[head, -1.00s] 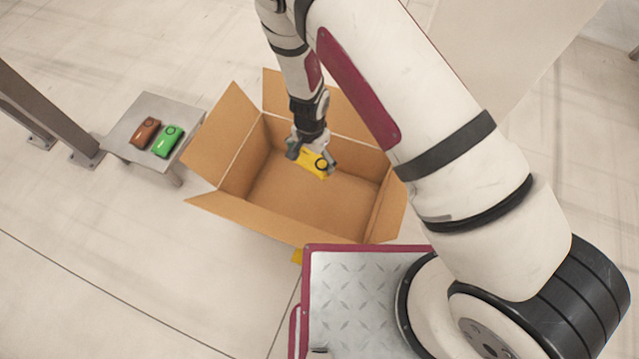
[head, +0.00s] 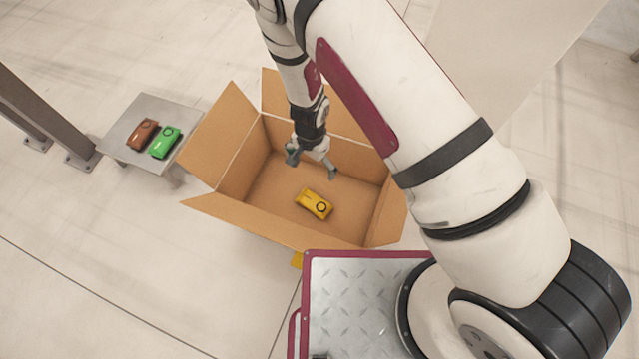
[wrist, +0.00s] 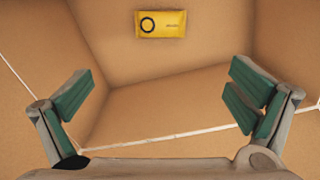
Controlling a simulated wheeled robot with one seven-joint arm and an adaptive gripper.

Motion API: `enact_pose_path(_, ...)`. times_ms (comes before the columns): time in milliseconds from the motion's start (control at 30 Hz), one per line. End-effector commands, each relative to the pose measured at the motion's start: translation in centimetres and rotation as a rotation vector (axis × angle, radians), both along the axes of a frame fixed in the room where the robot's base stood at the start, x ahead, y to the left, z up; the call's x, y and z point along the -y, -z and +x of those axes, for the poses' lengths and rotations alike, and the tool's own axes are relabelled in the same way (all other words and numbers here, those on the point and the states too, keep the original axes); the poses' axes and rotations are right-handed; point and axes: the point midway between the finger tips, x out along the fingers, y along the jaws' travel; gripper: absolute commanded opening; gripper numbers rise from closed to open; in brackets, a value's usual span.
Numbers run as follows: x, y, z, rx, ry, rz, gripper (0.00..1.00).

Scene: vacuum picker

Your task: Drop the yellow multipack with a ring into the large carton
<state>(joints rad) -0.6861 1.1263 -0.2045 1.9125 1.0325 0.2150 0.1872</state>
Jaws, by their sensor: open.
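The yellow multipack (head: 314,204) with a dark ring printed on it lies on the floor of the large carton (head: 232,206). It also shows near the top of the wrist view (wrist: 174,24), apart from the fingers. The carton is open, with its flaps folded outward. My gripper (head: 313,165) is over the carton's opening, above and behind the multipack in the head view. Its fingers are spread and empty; in the wrist view my gripper (wrist: 165,105) shows a wide gap between its green pads.
A small grey table (head: 137,119) left of the carton bears a brown pack (head: 142,133) and a green pack (head: 164,142). A dark post (head: 45,120) stands at the far left. The carton's raised walls and flaps surround my gripper.

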Motion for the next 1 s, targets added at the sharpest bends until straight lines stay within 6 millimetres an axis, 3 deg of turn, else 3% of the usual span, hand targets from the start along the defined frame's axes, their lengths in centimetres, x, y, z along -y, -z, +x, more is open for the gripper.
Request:
enact_pose_path(167, -0.2, -1.8, 0.1, 0.003, -0.003, 0.002, 1.0)
enact_pose_path(600, -0.1, -10.1, 0.1, 0.003, -0.002, 0.001, 1.0)
enact_pose_path(800, -0.1, -11.7, 0.0, 0.001, -0.001, 0.0, 1.0)
enact_pose_path(1000, 0.0, -11.9, 0.0, 0.001, 0.0, 0.0, 1.0)
